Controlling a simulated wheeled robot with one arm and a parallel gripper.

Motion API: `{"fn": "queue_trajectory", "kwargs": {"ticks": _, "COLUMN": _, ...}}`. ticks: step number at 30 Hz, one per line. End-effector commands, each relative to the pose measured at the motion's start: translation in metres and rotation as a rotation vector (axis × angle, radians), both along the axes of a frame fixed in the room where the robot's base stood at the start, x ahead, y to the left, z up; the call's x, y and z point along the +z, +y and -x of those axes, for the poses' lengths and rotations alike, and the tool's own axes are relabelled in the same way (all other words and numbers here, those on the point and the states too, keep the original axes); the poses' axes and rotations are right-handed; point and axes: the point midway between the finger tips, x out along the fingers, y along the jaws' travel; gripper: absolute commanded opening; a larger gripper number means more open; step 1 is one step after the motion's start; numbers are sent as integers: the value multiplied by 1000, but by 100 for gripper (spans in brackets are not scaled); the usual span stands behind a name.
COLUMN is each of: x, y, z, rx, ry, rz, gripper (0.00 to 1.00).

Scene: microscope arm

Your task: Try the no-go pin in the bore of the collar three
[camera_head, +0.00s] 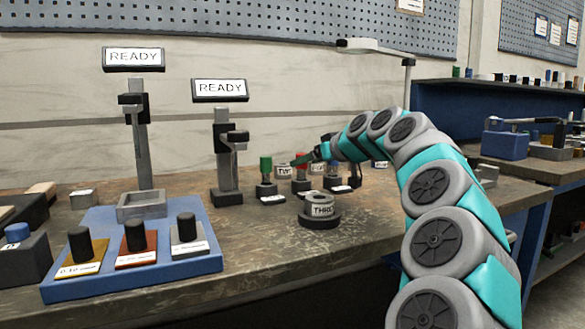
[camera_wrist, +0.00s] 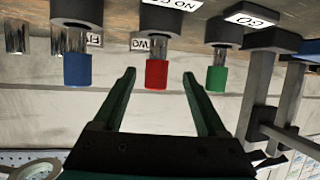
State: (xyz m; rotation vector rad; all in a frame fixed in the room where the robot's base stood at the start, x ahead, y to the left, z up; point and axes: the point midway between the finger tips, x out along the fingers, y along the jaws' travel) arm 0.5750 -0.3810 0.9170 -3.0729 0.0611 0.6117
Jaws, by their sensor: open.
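The red-handled no-go pin (camera_wrist: 156,75) stands in a dark holder with a NO GO label in the wrist view, which is upside down. It also shows in the head view (camera_head: 301,160). My gripper (camera_wrist: 158,73) is open, with its fingertips either side of the red handle in the picture and gaps at both sides. I cannot tell the depth between them. In the head view my gripper (camera_head: 312,154) is small, beside the red handle. Collar three (camera_head: 320,209), a grey ring with a cut-off THRE label, sits on a dark round base nearer the front. Its bore faces up.
A green-handled pin (camera_wrist: 217,78) marked GO and a blue-handled pin (camera_wrist: 77,70) flank the red one. Other labelled collars stand close behind. Two READY stands (camera_head: 228,160) and a blue tray (camera_head: 205,262) with black-knobbed blocks are to the left. The bench front is clear.

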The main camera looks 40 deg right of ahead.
Motion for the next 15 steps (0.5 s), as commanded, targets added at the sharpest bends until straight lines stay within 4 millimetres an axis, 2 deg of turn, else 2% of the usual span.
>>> {"fn": "queue_trajectory", "kwargs": {"ticks": 4, "x": -6, "y": -1, "z": -15, "rx": 1, "ry": 2, "rz": 0, "gripper": 74}}
{"fn": "queue_trajectory", "kwargs": {"ticks": 11, "x": -10, "y": -3, "z": -28, "rx": 0, "ry": 0, "rz": 1, "gripper": 74}}
{"fn": "queue_trajectory", "kwargs": {"ticks": 15, "x": -16, "y": -6, "z": -45, "rx": 1, "ry": 2, "rz": 0, "gripper": 74}}
